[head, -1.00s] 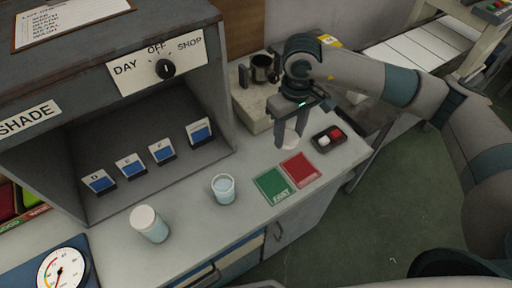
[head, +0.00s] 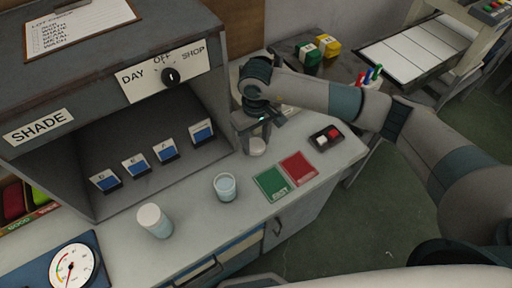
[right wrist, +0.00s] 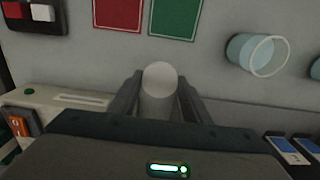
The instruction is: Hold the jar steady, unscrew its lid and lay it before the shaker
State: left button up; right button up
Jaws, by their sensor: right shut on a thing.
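A jar (head: 155,222) with a white lid stands upright on the bench at the lower left in the head view. An open, pale-blue cup-like vessel (head: 225,187) stands right of it, and also shows in the right wrist view (right wrist: 257,56). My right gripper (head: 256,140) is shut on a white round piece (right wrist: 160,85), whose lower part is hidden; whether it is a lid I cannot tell. It hangs just above or at the bench, in front of a pale low device (right wrist: 80,108), possibly the shaker, mostly hidden by my arm in the head view. My left gripper is not in view.
A green card (head: 272,183) and a red card (head: 298,168) lie to the right of the open vessel. A small switch box (head: 325,138) sits near the bench's right end. A grey cabinet with a dial (head: 171,75) stands behind left; a gauge (head: 72,268) is at lower left.

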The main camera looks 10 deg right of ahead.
aim_at(256, 145)
jog(key=shift+s+f+p, duration=0.1)
jog(key=shift+f+p, duration=0.9)
jog(key=shift+f, duration=1)
jog(key=shift+f+b, duration=0.2)
jog(key=shift+b, duration=0.1)
jog(key=o, duration=1.1)
jog(key=shift+o, duration=0.2)
jog(key=shift+r, duration=0.15)
